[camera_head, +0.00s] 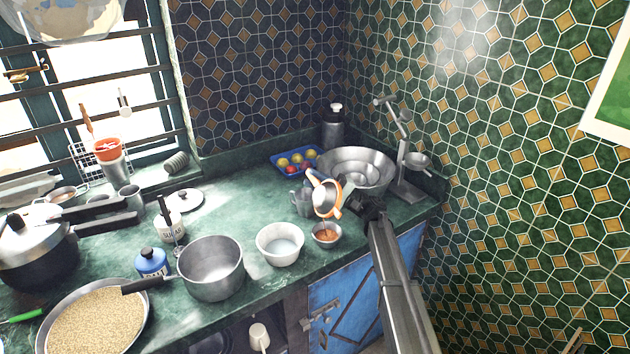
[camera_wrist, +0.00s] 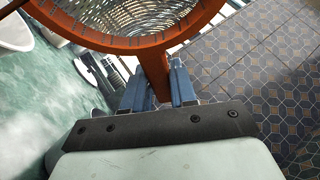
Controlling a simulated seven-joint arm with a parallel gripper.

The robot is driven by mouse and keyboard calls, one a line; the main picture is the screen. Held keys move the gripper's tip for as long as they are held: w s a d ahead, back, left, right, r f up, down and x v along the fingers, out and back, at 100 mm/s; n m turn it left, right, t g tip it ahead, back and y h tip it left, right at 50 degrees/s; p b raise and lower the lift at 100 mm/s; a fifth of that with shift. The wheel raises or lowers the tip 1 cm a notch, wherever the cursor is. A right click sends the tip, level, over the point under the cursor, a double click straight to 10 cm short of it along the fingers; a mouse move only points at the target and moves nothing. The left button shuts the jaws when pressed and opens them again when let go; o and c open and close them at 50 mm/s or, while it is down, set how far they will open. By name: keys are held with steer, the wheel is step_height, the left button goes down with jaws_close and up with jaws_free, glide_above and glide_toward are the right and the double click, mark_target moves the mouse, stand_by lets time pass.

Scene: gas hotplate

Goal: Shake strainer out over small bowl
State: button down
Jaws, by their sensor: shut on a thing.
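The strainer (camera_head: 325,198) has an orange rim and a metal mesh. It is tilted in the air just above the small bowl (camera_head: 326,237), which is metal and has something brown in it. My gripper (camera_head: 352,206) is shut on the strainer's orange handle, to the right of the mesh. In the wrist view my gripper's blue fingers (camera_wrist: 160,84) pinch the orange handle, and the strainer's mesh (camera_wrist: 125,14) fills the top. I cannot tell whether anything is left in the mesh.
A white bowl (camera_head: 280,246) and a steel saucepan (camera_head: 211,267) stand left of the small bowl. A large metal basin (camera_head: 372,172), a metal stand (camera_head: 404,160) and a blue tray (camera_head: 283,168) stand behind. The counter's front edge is close to the small bowl.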

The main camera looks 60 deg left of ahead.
steer(key=shift+s+r+n+t+h, duration=0.2)
steer(key=shift+n+t+h, duration=0.1)
steer(key=shift+h, duration=0.1)
steer(key=shift+w+f+m+y, duration=0.25)
steer(key=shift+m+y, duration=0.25)
steer(key=shift+y, duration=0.2)
steer(key=s+f+n+t+h, duration=0.1)
steer(key=s+n+t+h, duration=0.2)
steer(key=t, duration=0.6)
steer(key=s+a+f+n+t+h, duration=0.1)
steer(key=s+n+t+h, duration=0.2)
steer(key=t, duration=0.7)
steer(key=n+h, duration=0.2)
steer(key=h, duration=0.2)
steer(key=shift+s+a+f+h, duration=0.15)
steer(key=shift+s+a+h, duration=0.05)
steer(key=shift+s+h, duration=0.2)
steer(key=shift+w, duration=0.1)
